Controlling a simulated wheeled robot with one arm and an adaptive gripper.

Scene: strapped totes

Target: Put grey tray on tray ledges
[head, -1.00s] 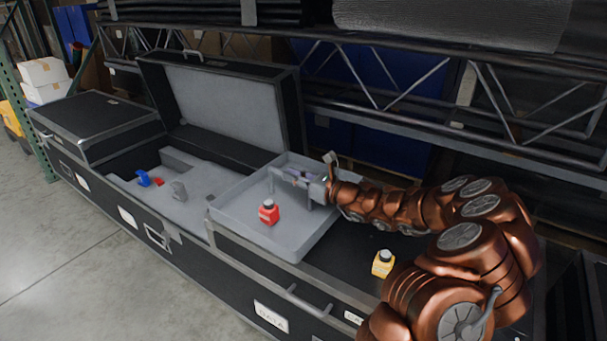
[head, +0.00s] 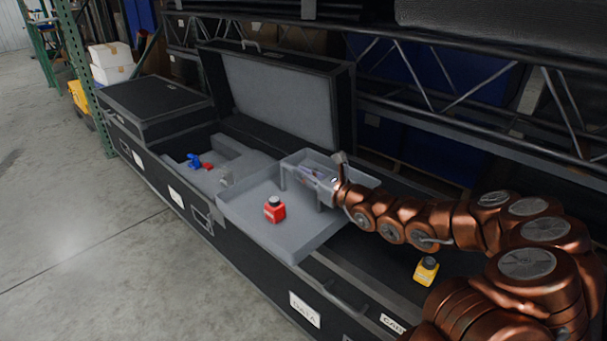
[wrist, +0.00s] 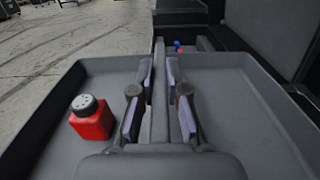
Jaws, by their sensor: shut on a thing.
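My gripper (head: 308,177) is shut on this divider, with one finger on each side in the wrist view (wrist: 158,92). The tray overlaps the right part of the open case's grey foam compartment (head: 244,152). Its underside is hidden, so I cannot tell if it touches anything. I cannot make out the tray ledges for certain.
The case's raised lid (head: 282,98) stands behind the compartment. A blue item (head: 194,160) and a small red one lie in the foam. A yellow bottle (head: 426,271) stands on the dark surface at right. A metal truss (head: 450,85) runs behind.

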